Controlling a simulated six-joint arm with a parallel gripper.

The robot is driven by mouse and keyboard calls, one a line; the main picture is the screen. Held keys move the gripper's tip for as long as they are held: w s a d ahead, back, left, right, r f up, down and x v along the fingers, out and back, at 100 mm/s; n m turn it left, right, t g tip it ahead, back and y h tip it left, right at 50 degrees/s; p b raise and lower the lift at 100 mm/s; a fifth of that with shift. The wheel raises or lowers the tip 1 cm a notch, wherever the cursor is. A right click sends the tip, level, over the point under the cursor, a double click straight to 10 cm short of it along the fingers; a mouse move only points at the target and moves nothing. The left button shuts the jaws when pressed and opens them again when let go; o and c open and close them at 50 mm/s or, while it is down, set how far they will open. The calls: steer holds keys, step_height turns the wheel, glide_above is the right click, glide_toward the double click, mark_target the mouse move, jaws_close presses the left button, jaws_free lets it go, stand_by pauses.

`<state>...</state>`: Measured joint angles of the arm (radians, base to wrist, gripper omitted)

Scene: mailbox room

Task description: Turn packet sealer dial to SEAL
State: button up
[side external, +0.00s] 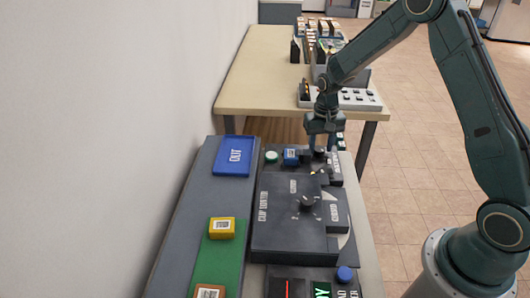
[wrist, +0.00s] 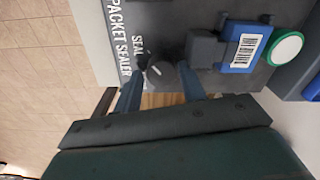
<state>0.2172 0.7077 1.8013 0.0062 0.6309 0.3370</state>
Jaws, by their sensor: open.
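The packet sealer dial (wrist: 160,76) is a dark round knob with a short white mark, on the dark grey packet sealer panel (wrist: 180,16). The white SEAL label (wrist: 138,47) is beside it, toward the upper left in the wrist view. My gripper (wrist: 160,70) is open, with one finger on each side of the dial. I cannot tell whether the fingers touch it. In the side external view my gripper (side external: 320,149) points down over the far end of the bench and mostly hides the dial. Part of the dial's lower side is hidden in the wrist view.
A blue block with a barcode (wrist: 245,48) and a white button with green rim (wrist: 286,49) are close by. The clip counter (side external: 275,220) with its own knob (side external: 307,202) stands nearer the camera. A blue tray (side external: 234,156) lies left. Another table (side external: 260,75) stands behind.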

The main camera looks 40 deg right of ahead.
mark_target(320, 149)
steer(key=shift+w+a+n, duration=0.15)
steer(key=shift+a+n, duration=0.15)
steer(key=n, duration=0.4)
steer(key=shift+s+f, duration=0.15)
steer(key=shift+s, duration=0.1)
steer(key=n, duration=1.5)
steer(key=shift+w+d, duration=0.1)
steer(key=shift+d, duration=0.05)
step_height(320, 149, up, 14)
steer(key=r, duration=0.1)
steer(key=s+a+r+m+t, duration=0.1)
steer(key=s+a+r+m, duration=0.2)
steer(key=s+r, duration=0.2)
steer(key=s+a+r+m+t, duration=0.2)
steer(key=s+r, duration=0.4)
steer(key=s, duration=0.3)
steer(key=shift+s+a+r+m, duration=0.15)
steer(key=shift+a+r+m, duration=0.1)
steer(key=shift+a+m, duration=0.7)
